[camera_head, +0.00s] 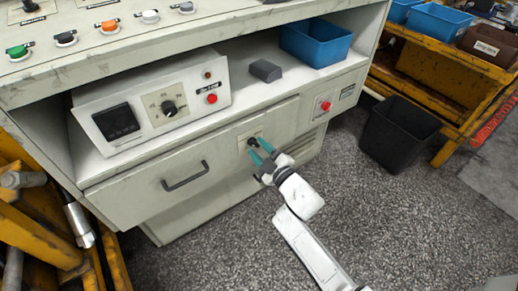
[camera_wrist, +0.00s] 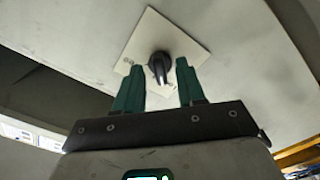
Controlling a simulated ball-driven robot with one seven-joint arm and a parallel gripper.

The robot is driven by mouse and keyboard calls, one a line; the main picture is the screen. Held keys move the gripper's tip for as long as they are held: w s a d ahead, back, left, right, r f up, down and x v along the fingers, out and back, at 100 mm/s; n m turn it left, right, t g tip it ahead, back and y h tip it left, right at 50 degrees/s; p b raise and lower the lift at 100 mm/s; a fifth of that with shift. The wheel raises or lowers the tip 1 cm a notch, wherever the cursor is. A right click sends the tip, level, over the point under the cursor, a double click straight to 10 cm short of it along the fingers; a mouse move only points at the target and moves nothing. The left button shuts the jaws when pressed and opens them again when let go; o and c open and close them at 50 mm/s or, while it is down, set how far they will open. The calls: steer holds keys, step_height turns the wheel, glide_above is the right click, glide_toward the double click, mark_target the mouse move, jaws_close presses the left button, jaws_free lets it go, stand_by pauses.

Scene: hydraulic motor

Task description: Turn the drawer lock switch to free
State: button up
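The drawer lock switch (camera_wrist: 160,66) is a black rotary knob on a pale square plate (camera_wrist: 190,48) on the cabinet front. In the head view the switch plate (camera_head: 243,137) is right of the drawer (camera_head: 150,183) with its dark handle (camera_head: 186,177). My gripper (camera_wrist: 157,78) has green fingers, open, one on each side of the knob in the wrist view, with gaps visible. In the head view my gripper (camera_head: 257,150) is at the plate, partly covering the switch. The plate's markings are too small to read.
A red button (camera_head: 326,105) sits right of the switch. Above are a control box (camera_head: 150,100), a dark block (camera_head: 265,70) and a blue bin (camera_head: 316,42) on the shelf. A black bin (camera_head: 398,135) stands on the floor at right. The floor before the cabinet is clear.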

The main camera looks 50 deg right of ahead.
steer(key=shift+w, duration=0.2)
jaws_close()
stand_by(0.3)
